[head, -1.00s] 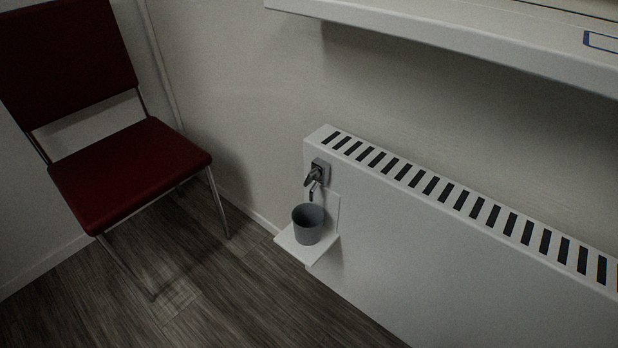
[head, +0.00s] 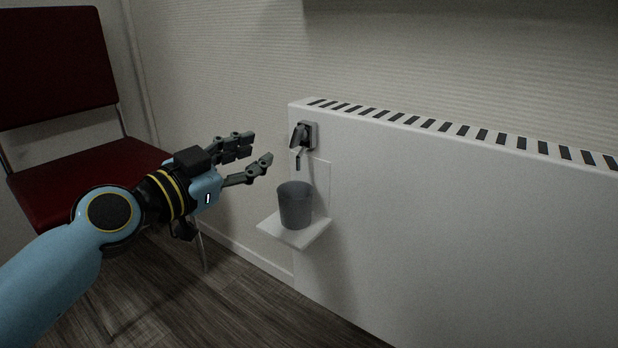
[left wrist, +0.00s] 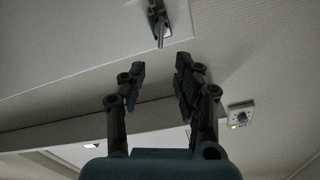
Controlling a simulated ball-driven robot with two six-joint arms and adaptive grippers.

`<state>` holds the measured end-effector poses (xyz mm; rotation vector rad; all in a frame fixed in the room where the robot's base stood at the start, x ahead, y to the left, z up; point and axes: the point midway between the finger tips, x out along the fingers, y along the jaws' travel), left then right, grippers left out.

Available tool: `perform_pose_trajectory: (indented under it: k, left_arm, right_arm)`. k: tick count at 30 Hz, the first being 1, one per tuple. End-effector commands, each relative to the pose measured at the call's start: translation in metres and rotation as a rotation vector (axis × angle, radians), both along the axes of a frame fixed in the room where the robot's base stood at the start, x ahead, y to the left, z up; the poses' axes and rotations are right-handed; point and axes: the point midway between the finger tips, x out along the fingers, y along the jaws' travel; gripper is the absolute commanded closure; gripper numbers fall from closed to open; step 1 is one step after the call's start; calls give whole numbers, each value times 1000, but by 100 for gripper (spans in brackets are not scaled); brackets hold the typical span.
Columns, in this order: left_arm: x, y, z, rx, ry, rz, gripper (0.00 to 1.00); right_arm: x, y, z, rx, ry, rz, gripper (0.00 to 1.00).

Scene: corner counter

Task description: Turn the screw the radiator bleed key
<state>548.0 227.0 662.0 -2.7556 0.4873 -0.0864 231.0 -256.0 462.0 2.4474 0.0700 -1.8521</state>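The radiator bleed key (head: 298,137) is a small dark grey handle on a square fitting at the upper left end of the white radiator (head: 420,210). A short spout hangs below it. In the left wrist view the key (left wrist: 158,16) shows at the top, beyond the fingertips. My left gripper (head: 258,149) is open and empty, left of the key and apart from it. Its two fingers also show spread in the left wrist view (left wrist: 160,78). My right gripper is not in view.
A grey cup (head: 295,206) stands on a small white shelf (head: 312,232) under the spout, close to my left gripper. A red chair (head: 60,165) stands behind my left arm. A small wall dial (left wrist: 240,115) shows in the left wrist view.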

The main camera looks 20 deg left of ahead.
Motion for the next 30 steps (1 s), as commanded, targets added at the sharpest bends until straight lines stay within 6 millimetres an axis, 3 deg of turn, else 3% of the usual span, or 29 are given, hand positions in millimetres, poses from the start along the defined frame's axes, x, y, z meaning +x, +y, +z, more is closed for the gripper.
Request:
perform_pose_trajectory:
  k: [1, 7, 19, 24, 30]
  left_arm:
    - [2, 0, -9, 2, 4, 0, 68]
    - [20, -5, -3, -1, -5, 3, 68]
    - [90, -30, -6, 1, -1, 3, 68]
    - [103, -35, -6, 0, 0, 2, 68]
    - [105, -36, -5, 2, 0, 1, 68]
  right_arm:
    - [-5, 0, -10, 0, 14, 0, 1]
    - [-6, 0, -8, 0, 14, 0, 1]
    - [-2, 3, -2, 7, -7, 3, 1]
    - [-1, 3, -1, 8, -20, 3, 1]
    - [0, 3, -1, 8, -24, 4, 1]
